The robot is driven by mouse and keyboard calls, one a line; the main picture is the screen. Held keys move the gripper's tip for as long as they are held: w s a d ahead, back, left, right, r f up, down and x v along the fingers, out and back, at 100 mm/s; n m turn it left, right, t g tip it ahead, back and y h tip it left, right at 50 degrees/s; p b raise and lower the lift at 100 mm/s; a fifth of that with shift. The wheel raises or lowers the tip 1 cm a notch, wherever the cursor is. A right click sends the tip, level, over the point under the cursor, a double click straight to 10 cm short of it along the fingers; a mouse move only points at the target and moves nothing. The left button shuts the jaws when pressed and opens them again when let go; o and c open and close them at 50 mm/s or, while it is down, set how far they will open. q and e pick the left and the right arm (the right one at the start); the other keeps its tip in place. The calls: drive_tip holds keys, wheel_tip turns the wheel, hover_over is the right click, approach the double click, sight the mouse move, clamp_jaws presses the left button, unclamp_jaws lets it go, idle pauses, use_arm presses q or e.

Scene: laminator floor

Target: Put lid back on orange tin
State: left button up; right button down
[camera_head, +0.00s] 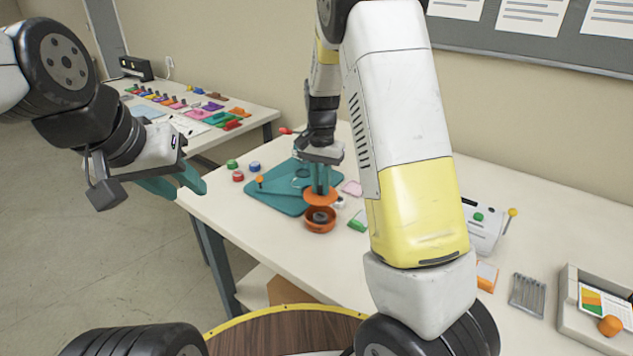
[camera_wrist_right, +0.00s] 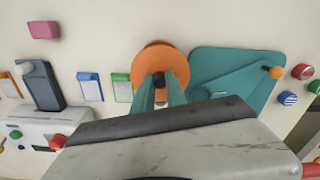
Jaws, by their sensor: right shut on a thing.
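The orange lid (camera_head: 320,197) is a round disc with a dark knob. My right gripper (camera_head: 319,188) is shut on that knob and holds the lid roughly level above the tin. The orange tin (camera_head: 320,226) stands open on the table just below the lid, with something dark inside; a gap shows between them. In the right wrist view the lid (camera_wrist_right: 150,60) sits between and beyond the fingertips (camera_wrist_right: 160,82) and hides the tin. My left gripper (camera_head: 185,180) hangs in the air left of the table, fingers apart and empty.
A teal board (camera_head: 270,203) lies just left of the tin. Red, green and blue round caps (camera_head: 255,166) lie beyond its left side. A green-edged card (camera_head: 358,221) is right of the tin. A grey-white machine (camera_head: 484,228) stands further right. The table front is clear.

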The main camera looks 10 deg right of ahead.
sight(321, 196)
drive_tip(key=shift+f, duration=3.1)
drive_tip(key=shift+f, duration=0.15)
drive_tip(key=c, duration=0.8)
unclamp_jaws()
drive_tip(key=shift+r, duration=3.55)
drive_tip(key=shift+c, duration=0.4)
clamp_jaws()
